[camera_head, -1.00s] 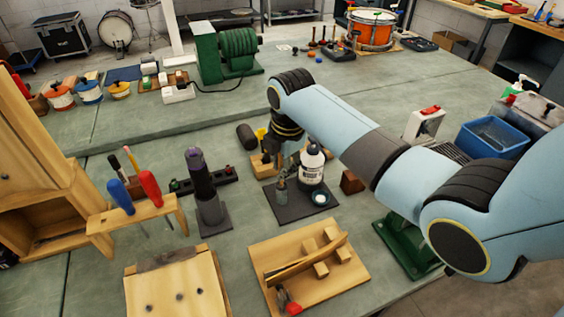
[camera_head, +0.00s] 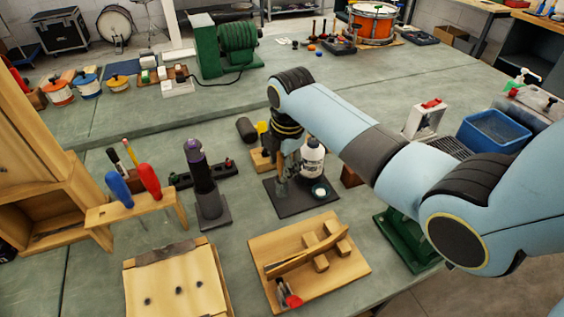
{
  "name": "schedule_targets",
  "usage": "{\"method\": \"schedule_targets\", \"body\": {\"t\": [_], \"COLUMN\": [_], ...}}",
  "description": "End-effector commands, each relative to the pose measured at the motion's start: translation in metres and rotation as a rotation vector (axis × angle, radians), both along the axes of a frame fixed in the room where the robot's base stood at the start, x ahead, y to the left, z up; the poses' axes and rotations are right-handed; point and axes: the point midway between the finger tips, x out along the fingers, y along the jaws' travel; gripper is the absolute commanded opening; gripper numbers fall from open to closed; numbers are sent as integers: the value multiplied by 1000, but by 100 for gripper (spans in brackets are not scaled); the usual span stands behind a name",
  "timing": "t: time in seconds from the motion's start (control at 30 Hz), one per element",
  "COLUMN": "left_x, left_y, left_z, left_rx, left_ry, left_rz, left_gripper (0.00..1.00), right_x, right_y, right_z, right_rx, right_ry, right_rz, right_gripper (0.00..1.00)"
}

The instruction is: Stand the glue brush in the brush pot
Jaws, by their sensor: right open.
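My right gripper (camera_head: 284,168) is open and points down over the dark mat (camera_head: 297,206), left of the white glue bottle (camera_head: 312,158). Its fingers are at a small slim grey-green item on the mat and largely hide it. I cannot tell whether they touch it, or whether it is the glue brush or the brush pot. A small round white-topped dish (camera_head: 320,190) sits on the mat in front of the bottle. A dark, purple-topped cylinder (camera_head: 199,172) stands upright on a grey base to the left. My left gripper is not in view.
A tool rack (camera_head: 135,212) with red and blue handles stands at left. A wooden board (camera_head: 280,248) with blocks lies in front. A dark red-brown block (camera_head: 350,177) is right of the bottle, close under my right arm. A blue bin (camera_head: 493,132) stands at right.

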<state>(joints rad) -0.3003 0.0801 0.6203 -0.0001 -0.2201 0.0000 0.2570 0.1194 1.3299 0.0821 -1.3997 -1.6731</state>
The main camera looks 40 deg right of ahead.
Motion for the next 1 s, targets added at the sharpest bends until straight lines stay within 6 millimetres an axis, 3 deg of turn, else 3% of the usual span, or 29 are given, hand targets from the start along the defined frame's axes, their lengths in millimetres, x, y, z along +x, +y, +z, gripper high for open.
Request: {"method": "schedule_targets", "body": {"t": [0.23,0.5,0.7,1.0], "left_x": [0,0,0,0], "left_y": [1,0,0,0], "left_z": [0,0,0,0], "left_rx": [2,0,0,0], "left_ry": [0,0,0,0], "left_rz": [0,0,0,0], "left_gripper": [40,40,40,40], "right_x": [1,1,1,0], "right_y": [0,0,0,0], "right_z": [13,67,94,100], "right_rx": [-1,-1,0,0], "right_ry": [-3,-4,-2,1], "right_rz": [0,0,0,0], "right_gripper": [41,41,41,41]}}
